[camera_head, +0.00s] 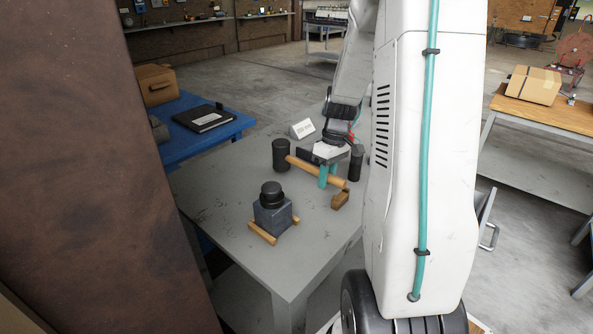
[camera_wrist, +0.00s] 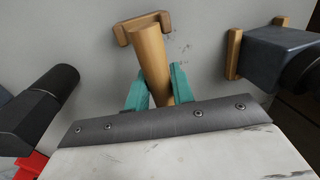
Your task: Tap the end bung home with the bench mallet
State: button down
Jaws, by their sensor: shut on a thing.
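The bench mallet has a black head (camera_head: 282,155) and a pale wooden handle (camera_head: 304,167). My gripper (camera_head: 328,177) is shut on the handle, its teal fingers on either side. In the wrist view, my gripper (camera_wrist: 158,88) holds the handle (camera_wrist: 150,58), whose free end points away; the head is hidden there. The black end bung (camera_head: 271,193) stands upright on a blue-grey block (camera_head: 272,216), left of and nearer than the mallet. The block (camera_wrist: 277,55) shows at right in the wrist view. I cannot tell whether the bung is fully seated.
A wooden cradle (camera_head: 340,201) is by the handle's free end; contact is unclear. Wooden strips (camera_head: 262,234) flank the block on the grey bench (camera_head: 285,262). A black cylinder (camera_head: 356,160) stands right of my gripper. A white card (camera_head: 303,129) stands behind. The bench front is clear.

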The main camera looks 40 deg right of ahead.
jog(key=shift+r, duration=2.15)
jog(key=s+a+r, duration=0.3)
jog(key=s+r, duration=0.3)
jog(key=s+a+r, duration=0.3)
jog(key=s+r, duration=0.3)
jog(key=s, duration=0.1)
jog(key=shift+s+a, duration=0.25)
dwell(0.3)
